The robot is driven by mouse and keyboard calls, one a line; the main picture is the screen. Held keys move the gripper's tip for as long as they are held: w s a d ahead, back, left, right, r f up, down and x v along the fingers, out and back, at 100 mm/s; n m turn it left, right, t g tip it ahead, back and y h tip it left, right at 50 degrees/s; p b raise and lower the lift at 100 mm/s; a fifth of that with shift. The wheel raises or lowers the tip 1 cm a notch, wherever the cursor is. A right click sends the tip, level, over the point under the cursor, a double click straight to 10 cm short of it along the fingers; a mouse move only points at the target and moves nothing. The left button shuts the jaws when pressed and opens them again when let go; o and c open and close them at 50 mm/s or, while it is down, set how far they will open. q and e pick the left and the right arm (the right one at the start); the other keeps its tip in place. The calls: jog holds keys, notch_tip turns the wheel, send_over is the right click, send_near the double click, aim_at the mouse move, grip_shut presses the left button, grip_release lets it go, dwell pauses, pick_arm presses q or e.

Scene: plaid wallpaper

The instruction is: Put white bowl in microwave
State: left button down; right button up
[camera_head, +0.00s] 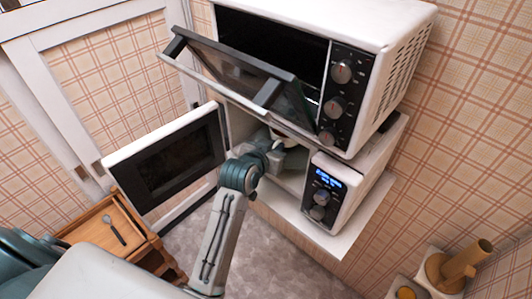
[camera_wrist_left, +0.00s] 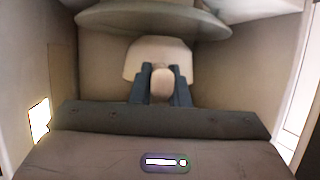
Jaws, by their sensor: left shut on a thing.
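A pale bowl (camera_wrist_left: 138,62) shows in the left wrist view, close to the round turntable (camera_wrist_left: 150,18); I cannot tell if they touch. My left gripper (camera_wrist_left: 163,84) is shut on the bowl's near rim. In the head view my left gripper (camera_head: 275,146) is inside the open lower microwave (camera_head: 327,199), and the bowl is mostly hidden there by my arm and the oven above. The microwave's door (camera_head: 170,165) stands wide open to the left. My right gripper is not in view.
A toaster oven (camera_head: 400,28) sits above the microwave, its glass flap (camera_head: 240,75) hanging open over my arm. A wooden tray (camera_head: 90,222) with a spoon (camera_head: 114,231) is at lower left. A wooden holder (camera_head: 447,270) stands at lower right. Bare floor shows below the microwave.

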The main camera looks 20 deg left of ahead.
aim_at(283, 141)
pick_arm(q)
jog(key=w, duration=0.1)
jog(key=w+d, duration=0.1)
jog(key=w, duration=0.1)
jog(key=shift+w+d, duration=0.15)
jog(key=shift+w, duration=0.1)
jog(key=shift+w+f, duration=0.2)
jog(key=shift+s+f, duration=0.1)
jog(key=shift+f, duration=0.3)
jog(key=shift+f, duration=0.35)
jog(key=c, duration=1.3)
grip_release()
jog(key=shift+f, duration=0.1)
jog(key=shift+s+b, duration=0.15)
jog(key=shift+b, duration=0.15)
